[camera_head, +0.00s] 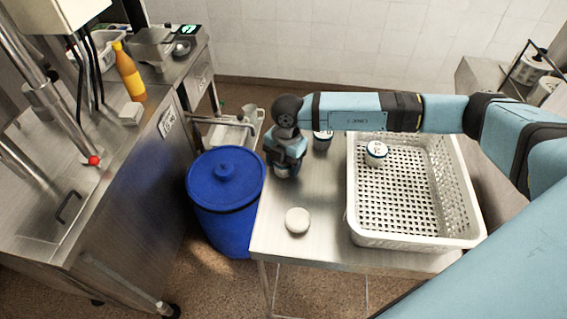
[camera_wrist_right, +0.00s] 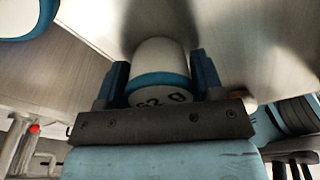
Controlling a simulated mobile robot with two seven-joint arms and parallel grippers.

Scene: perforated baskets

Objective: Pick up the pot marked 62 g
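The pot (camera_wrist_right: 160,72) between my right gripper's fingers is white with a blue band. Its dark print is partly cut off by the gripper body and reads like 62 g. My right gripper (camera_wrist_right: 160,80) has one finger on each side of the pot, with no clear gap, so it looks shut on it. In the head view, my right gripper (camera_head: 285,165) points down over the left part of the steel table (camera_head: 325,200) and mostly hides this pot. Whether the pot rests on the table I cannot tell. My left gripper is not in view.
Another pot (camera_head: 322,140) stands just right of my right gripper. A white perforated basket (camera_head: 415,242) holds one pot (camera_head: 376,152). A round white pot or lid (camera_head: 297,220) is near the table's front left. A blue barrel (camera_head: 226,190) stands left of the table.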

